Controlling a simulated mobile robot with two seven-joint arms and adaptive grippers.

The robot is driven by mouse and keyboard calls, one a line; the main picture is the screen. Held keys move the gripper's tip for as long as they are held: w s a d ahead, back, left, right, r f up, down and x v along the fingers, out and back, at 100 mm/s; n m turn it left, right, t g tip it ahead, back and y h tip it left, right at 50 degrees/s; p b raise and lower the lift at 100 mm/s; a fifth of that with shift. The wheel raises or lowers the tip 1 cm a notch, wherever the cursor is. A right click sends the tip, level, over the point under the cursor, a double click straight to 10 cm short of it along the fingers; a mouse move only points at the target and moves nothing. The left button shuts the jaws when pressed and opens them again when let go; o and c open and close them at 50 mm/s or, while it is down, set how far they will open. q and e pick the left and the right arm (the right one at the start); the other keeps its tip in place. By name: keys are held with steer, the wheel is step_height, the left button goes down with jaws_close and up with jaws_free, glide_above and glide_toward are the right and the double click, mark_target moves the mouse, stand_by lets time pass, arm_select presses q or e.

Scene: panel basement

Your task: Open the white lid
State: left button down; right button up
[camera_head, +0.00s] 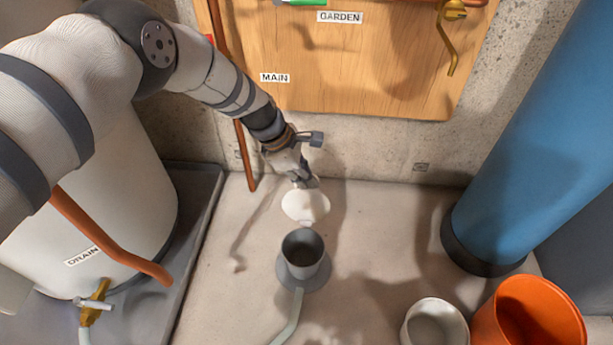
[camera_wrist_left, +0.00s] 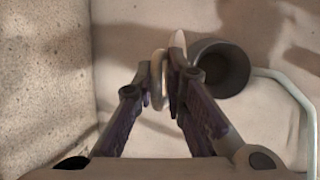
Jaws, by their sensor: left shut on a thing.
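The white lid (camera_head: 306,207) is a pale round disc just behind the rim of the dark grey pot (camera_head: 303,272). The pot's mouth is uncovered and its inside looks dark. My left gripper (camera_head: 304,183) is shut on the lid's far edge. In the left wrist view, the fingers (camera_wrist_left: 162,85) close around a pale rounded part, and the lid (camera_wrist_left: 178,46) shows nearly edge-on beside the pot (camera_wrist_left: 222,70). I cannot tell whether the lid touches the pot's rim. My right gripper is not in view.
A pale hose (camera_head: 290,318) runs from the pot toward the front. A white tank (camera_head: 110,185) with a brass tap (camera_head: 97,296) stands left. A blue cylinder (camera_head: 540,130), an orange bucket (camera_head: 555,310) and a white bucket (camera_head: 435,310) stand right. A wooden panel (camera_head: 350,75) hangs behind.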

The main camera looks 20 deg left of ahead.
arm_select(q)
steer(key=shift+w+a, duration=0.1)
stand_by(0.3)
steer(key=c, duration=1.7)
jaws_free()
steer(key=shift+f, duration=0.1)
steer(key=v, duration=1.2)
